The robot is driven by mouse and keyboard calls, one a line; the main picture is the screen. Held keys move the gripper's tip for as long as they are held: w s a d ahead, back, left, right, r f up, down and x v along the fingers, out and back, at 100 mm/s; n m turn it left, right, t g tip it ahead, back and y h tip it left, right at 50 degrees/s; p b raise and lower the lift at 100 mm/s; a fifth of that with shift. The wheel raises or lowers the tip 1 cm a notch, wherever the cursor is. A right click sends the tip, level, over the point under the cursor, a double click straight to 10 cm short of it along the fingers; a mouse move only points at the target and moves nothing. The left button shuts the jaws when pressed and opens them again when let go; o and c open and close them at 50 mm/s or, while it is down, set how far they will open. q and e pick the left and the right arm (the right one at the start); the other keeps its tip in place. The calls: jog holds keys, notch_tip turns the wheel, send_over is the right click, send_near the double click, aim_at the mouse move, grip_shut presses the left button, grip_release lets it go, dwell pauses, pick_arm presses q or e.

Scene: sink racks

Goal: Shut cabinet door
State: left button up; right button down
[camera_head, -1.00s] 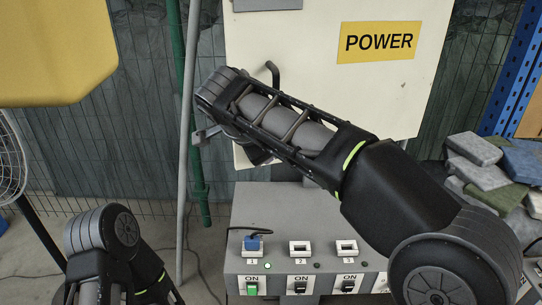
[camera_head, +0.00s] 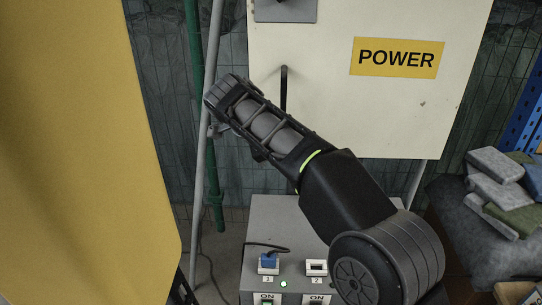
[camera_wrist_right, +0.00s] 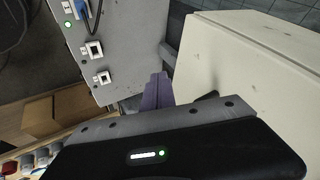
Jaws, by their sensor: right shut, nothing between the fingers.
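The pale cream cabinet door (camera_head: 350,110) carries a yellow POWER sign and a black upright handle (camera_head: 284,88). It fills the upper middle of the head view, and its face looks flat towards me. I cannot tell whether it is fully shut. My right arm reaches across in front of its lower left part. The right gripper is mostly hidden behind my wrist there. In the right wrist view, the gripper fingers (camera_wrist_right: 157,92) are together and empty, left of the cream cabinet (camera_wrist_right: 255,70). My left gripper is out of view.
A large yellow panel (camera_head: 80,150) fills the left side. A grey switch box (camera_head: 280,220) with a blue plug (camera_head: 268,260) stands below the cabinet. A green pipe (camera_head: 194,120) runs left of the cabinet.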

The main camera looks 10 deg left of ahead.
jog(key=shift+r, duration=0.1)
jog(key=s+a+r, duration=0.2)
jog(key=s+a, duration=0.1)
jog(key=s, duration=0.3)
jog(key=s+a+r, duration=0.2)
jog(key=s+a, duration=0.2)
jog(key=s, duration=0.3)
jog(key=shift+a, duration=0.2)
jog(key=shift+s+f, duration=0.1)
dwell(0.3)
